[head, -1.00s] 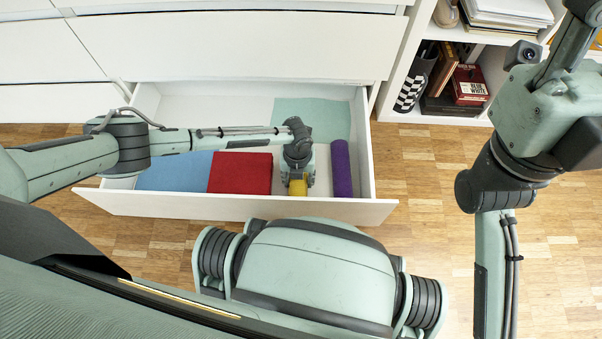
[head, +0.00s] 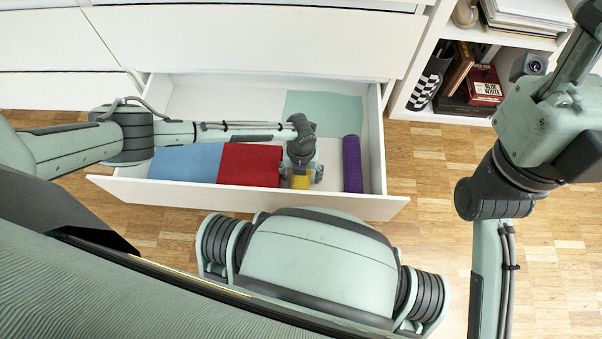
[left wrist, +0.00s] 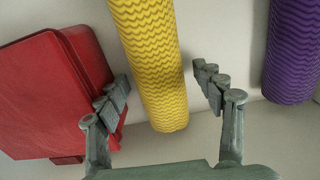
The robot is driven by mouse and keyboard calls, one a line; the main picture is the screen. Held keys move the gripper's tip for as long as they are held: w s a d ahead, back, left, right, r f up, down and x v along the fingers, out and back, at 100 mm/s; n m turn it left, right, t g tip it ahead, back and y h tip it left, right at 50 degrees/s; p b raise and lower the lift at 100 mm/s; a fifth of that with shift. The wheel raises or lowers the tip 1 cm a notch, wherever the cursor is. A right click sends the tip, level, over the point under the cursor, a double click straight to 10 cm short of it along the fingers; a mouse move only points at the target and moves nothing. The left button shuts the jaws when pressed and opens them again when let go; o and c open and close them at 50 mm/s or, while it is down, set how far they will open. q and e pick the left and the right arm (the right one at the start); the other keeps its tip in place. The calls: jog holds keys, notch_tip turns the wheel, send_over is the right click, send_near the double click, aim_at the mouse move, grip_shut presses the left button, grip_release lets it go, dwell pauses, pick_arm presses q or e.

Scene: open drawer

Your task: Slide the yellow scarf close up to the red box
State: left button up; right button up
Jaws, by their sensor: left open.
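The yellow scarf (left wrist: 152,60) is a rolled, wavy-patterned cylinder inside the open drawer. In the head view only a short end of the yellow scarf (head: 300,183) shows below my left gripper (head: 301,172). The red box (head: 250,165) lies to its left, with a gap between them. In the left wrist view, my left gripper (left wrist: 163,95) is open, with one finger on each side of the scarf. The left finger is close to the red box (left wrist: 60,90); I cannot tell whether they touch. My right arm shows in the head view, but its gripper does not.
A purple roll (head: 352,164) lies to the right of the scarf. A blue cloth (head: 185,163) is left of the red box. A pale green sheet (head: 325,108) lies at the drawer's back. The drawer's front wall (head: 250,199) is close to the gripper.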

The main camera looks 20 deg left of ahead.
pick_arm(q)
jog(key=shift+r, duration=4.05)
